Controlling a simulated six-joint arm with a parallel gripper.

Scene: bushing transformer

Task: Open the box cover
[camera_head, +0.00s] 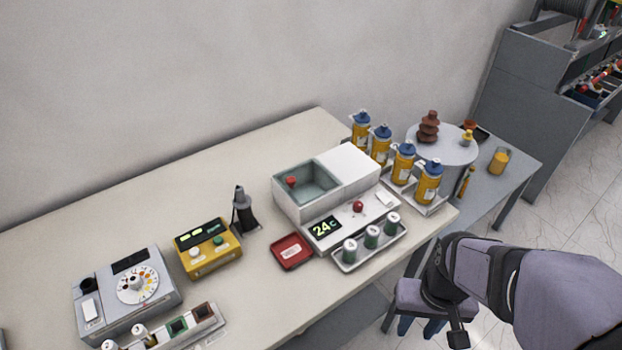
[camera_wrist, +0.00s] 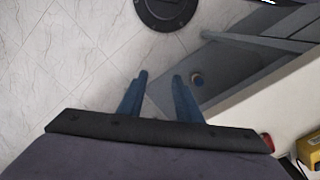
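A white box (camera_head: 300,207) with a green "24 c" display stands on the table in the head view. On its upper left is a recessed or glazed teal panel (camera_head: 308,188) with a small red knob (camera_head: 291,180). I cannot tell whether this panel is a clear cover or an open basin. A flat white slab (camera_head: 347,165) covers the right part of the top. My gripper (camera_wrist: 158,78) points down, its blue fingers apart with nothing between them. In the head view my gripper (camera_head: 420,327) hangs in front of the table edge, right of and below the box, well apart from it.
A tray of grey-green cups (camera_head: 371,238) and a red dish (camera_head: 291,251) sit before the box. Several yellow bottles (camera_head: 403,163) stand at its right. A yellow device (camera_head: 208,249) and grey dial unit (camera_head: 128,291) are left. Floor lies below my gripper.

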